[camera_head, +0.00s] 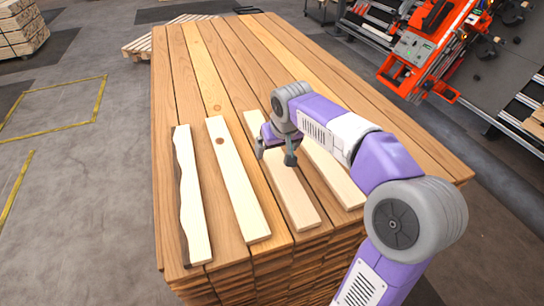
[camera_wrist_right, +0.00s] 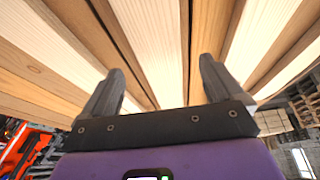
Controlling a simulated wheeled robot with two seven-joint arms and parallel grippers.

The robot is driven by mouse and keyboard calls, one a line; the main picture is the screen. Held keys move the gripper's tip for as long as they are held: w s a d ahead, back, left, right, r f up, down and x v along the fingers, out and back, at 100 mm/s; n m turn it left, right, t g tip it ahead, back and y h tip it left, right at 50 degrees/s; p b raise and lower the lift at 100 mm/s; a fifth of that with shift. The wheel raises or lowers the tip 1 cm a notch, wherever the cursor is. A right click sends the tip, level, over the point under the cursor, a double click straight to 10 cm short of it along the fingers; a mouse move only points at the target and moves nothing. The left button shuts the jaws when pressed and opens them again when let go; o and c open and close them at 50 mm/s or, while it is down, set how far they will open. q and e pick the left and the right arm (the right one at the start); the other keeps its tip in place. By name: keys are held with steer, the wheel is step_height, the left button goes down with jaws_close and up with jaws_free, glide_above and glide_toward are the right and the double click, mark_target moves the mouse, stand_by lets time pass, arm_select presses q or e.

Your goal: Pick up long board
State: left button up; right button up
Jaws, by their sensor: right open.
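Several pale boards lie side by side on a stack of brown planks (camera_head: 183,85). From the left they are a board with a dark wavy bark edge (camera_head: 194,210), a board with a brown knot (camera_head: 240,190), a third board (camera_head: 291,196) and a fourth board (camera_head: 338,178) partly hidden by my arm. My right gripper (camera_head: 275,156) is open and empty over the third board, its fingers toward either side of it. In the wrist view, the open fingers (camera_wrist_right: 160,85) point at a pale board (camera_wrist_right: 150,40). Whether they touch it I cannot tell. My left gripper is not in view.
An orange machine (camera_head: 425,50) stands at the upper right beyond the stack. A pallet (camera_head: 140,45) is behind the stack at the left, and stacked timber (camera_head: 22,28) is at the far left. The grey floor on the left, with yellow lines, is clear.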

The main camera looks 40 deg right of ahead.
mark_target(274, 155)
steer(key=x, duration=0.4)
steer(key=shift+w+d+f+b, duration=0.15)
steer(key=shift+b, duration=0.15)
steer(key=shift+c, duration=0.2)
steer(key=c, duration=1.3)
